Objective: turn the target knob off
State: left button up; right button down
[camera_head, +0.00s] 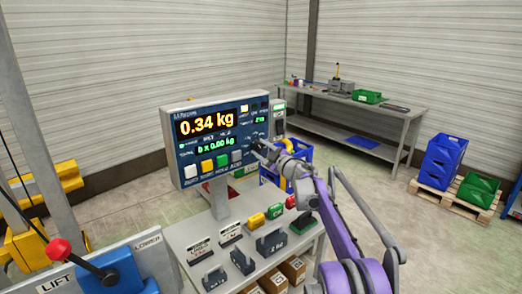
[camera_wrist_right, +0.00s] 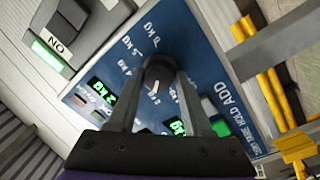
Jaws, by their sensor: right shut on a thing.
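The scale's display panel (camera_head: 213,185) reads 0.34 kg and stands on a post above a small bench. A dark round knob (camera_wrist_right: 158,68) with a white pointer mark sits on the panel's blue face, with kg labels around it in the wrist view. My right gripper (camera_wrist_right: 160,75) is shut on this knob, one finger on each side. In the head view my right gripper (camera_head: 262,150) is at the panel's right edge and covers the knob. My left gripper is not in view.
A grey switch box with a green light (camera_wrist_right: 47,55) is beside the panel. Weights (camera_head: 270,241) and colored blocks crowd the bench below. A blue lift control box (camera_head: 112,268) stands at front left. A worktable (camera_head: 350,110) and blue crates (camera_head: 442,160) are behind.

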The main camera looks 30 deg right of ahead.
jog(key=n, duration=0.4)
jog(key=shift+d+r+n, duration=0.25)
jog(key=shift+n, duration=0.15)
jog(key=n, duration=0.4)
jog(key=shift+y+p, duration=0.3)
jog(key=shift+p, duration=0.1)
jog(key=n, duration=0.4)
jog(key=shift+n+y+p, duration=0.3)
jog(key=shift+p, duration=0.05)
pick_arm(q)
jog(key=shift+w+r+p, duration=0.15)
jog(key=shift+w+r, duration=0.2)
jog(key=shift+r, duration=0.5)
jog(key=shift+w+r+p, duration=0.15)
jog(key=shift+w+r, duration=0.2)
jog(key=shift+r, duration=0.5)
pick_arm(e)
jog(key=shift+n, duration=2.1)
jog(key=shift+f+y, duration=0.1)
jog(key=shift+y, duration=0.2)
jog(key=c, duration=0.6)
grip_release()
jog(key=shift+a, duration=0.1)
jog(key=shift+o, duration=1.1)
jog(key=shift+w, duration=0.1)
jog(key=shift+w+f, duration=0.1)
jog(key=shift+f, duration=0.05)
